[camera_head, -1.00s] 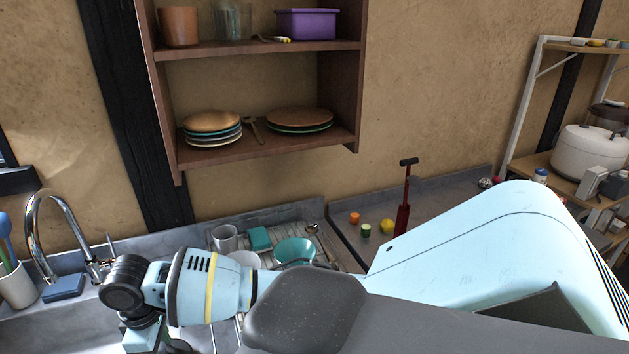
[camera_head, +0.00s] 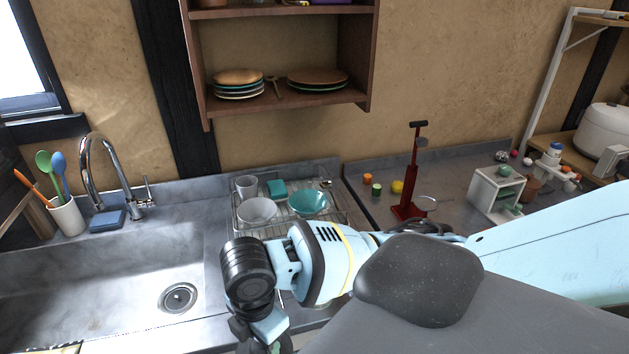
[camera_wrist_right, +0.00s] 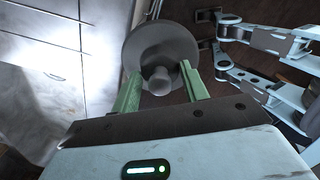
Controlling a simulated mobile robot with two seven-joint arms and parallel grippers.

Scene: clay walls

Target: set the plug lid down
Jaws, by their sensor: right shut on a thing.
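The plug lid (camera_wrist_right: 178,52), a round grey disc with a short knob (camera_wrist_right: 158,82), shows in the right wrist view. My right gripper (camera_wrist_right: 160,72) is shut on it, with a green finger on either side of the knob. In the head view my right arm reaches across from the right, and its wrist is near the sink's right edge. The fingers and the lid cannot be made out there. The steel sink (camera_head: 100,262) has a round drain (camera_head: 178,297) to the left of my wrist. My left gripper is in neither view.
A dish rack (camera_head: 345,215) with bowls and a cup stands right of the sink, behind my wrist. The faucet (camera_head: 100,165), blue sponge (camera_head: 106,220) and utensil cup (camera_head: 67,216) line the back left. The sink basin is clear.

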